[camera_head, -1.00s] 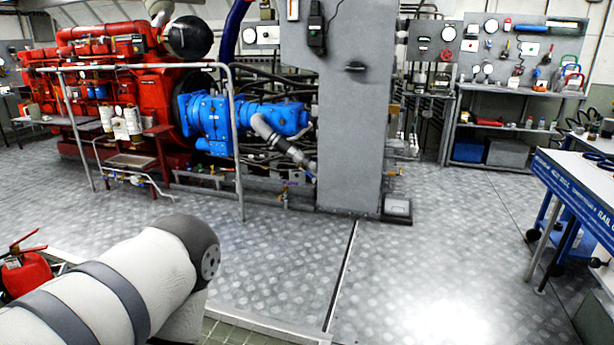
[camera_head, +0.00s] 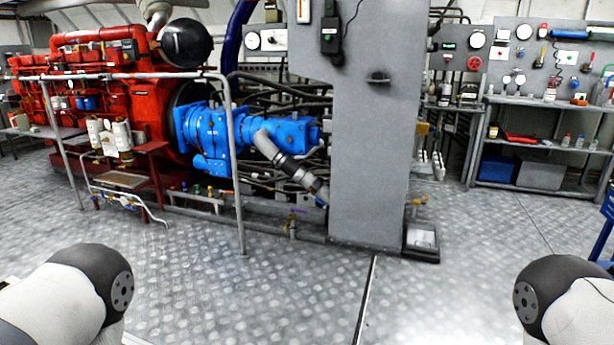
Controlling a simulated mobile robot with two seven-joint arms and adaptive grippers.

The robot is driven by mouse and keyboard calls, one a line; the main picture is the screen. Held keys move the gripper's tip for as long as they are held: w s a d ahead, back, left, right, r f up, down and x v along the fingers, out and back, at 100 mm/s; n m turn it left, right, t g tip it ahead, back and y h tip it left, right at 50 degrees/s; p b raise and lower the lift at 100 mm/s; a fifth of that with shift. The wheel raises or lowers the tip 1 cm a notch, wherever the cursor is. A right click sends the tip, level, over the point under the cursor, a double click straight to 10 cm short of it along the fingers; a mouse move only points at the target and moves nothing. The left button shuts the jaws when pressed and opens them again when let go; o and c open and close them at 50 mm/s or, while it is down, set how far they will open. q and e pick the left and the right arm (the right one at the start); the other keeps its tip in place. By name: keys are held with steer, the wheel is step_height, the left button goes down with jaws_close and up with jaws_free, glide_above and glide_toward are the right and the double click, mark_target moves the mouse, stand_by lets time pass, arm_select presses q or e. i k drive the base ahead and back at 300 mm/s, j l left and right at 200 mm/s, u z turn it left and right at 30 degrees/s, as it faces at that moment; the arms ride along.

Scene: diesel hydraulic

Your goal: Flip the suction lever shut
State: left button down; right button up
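I cannot tell which handle is the suction lever. A small valve with a purple handle (camera_head: 296,212) stands on the low pipework in front of the blue pump (camera_head: 215,135). A grey suction-like hose (camera_head: 290,167) runs from the blue pump down to the right, ending near a small blue part (camera_head: 321,201). A valve with a yellow handle (camera_head: 419,202) sits low, right of the grey column. All are too small to show whether they are open or shut. Neither gripper shows; only my arm links enter at the lower left and lower right.
A pipe railing (camera_head: 238,180) stands before the red engine (camera_head: 95,80). A tool shelf (camera_head: 545,147) is at the right. The patterned metal floor (camera_head: 290,300) ahead is clear.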

mark_target(317, 200)
steer(key=i, duration=4)
steer(key=j+u, duration=0.05)
